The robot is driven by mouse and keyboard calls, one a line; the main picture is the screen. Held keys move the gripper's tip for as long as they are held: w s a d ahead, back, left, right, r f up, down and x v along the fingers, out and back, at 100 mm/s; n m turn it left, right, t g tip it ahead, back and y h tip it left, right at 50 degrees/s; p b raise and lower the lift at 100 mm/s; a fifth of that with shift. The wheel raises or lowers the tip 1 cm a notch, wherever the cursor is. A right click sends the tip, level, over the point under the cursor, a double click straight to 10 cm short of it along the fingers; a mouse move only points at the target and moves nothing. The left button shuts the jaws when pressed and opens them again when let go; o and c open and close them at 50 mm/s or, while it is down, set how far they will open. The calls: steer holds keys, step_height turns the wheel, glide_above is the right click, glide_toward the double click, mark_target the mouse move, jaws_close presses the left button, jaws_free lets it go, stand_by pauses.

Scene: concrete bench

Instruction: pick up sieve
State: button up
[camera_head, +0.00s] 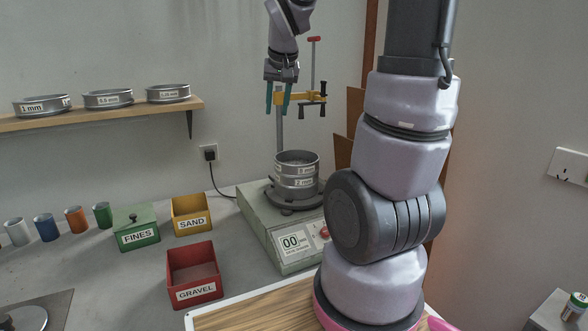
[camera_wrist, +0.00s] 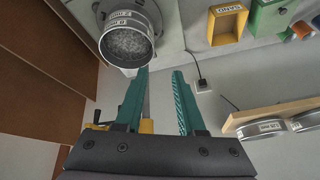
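A stack of two round metal sieves stands on the shaker in the head view, an upper sieve (camera_head: 308,169) on a lower sieve labelled 2 mm (camera_head: 295,183). In the wrist view the stack's top sieve (camera_wrist: 128,16) shows at the upper left, with grey grains inside. Three more sieves stand on the wall shelf: a 1 mm one (camera_head: 40,106), a 0.5 mm one (camera_head: 107,99) and a finer one (camera_head: 168,93) whose label is hard to read. My gripper (camera_head: 277,112) hangs well above the stack, its teal fingers open and empty, touching no sieve; they also show in the wrist view (camera_wrist: 160,74).
The shaker (camera_head: 262,226) carries a rod with a yellow clamp (camera_head: 309,98) close right of my gripper. A green FINES box (camera_head: 137,237), yellow SAND box (camera_head: 191,223) and red GRAVEL box (camera_head: 195,294) stand left of it. The wall shelf (camera_head: 100,117) juts out at left.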

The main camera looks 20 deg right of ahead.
steer(key=shift+n+g+h, duration=0.3)
steer(key=shift+g+h, duration=0.1)
steer(key=shift+g, duration=0.1)
steer(key=shift+w+d+r+x, duration=0.25)
steer(key=shift+w+x, duration=0.4)
steer(key=shift+x, duration=3.25)
steer(key=shift+w+d+r+x, duration=0.25)
steer(key=shift+w+x, duration=0.4)
steer(key=shift+x, duration=3.2)
steer(key=shift+w+d+r+x, duration=0.1)
steer(key=shift+w+r+x, duration=0.4)
steer(key=shift+x, duration=3.4)
steer(key=shift+w+f, duration=0.1)
steer(key=shift+f, duration=0.05)
jaws_close()
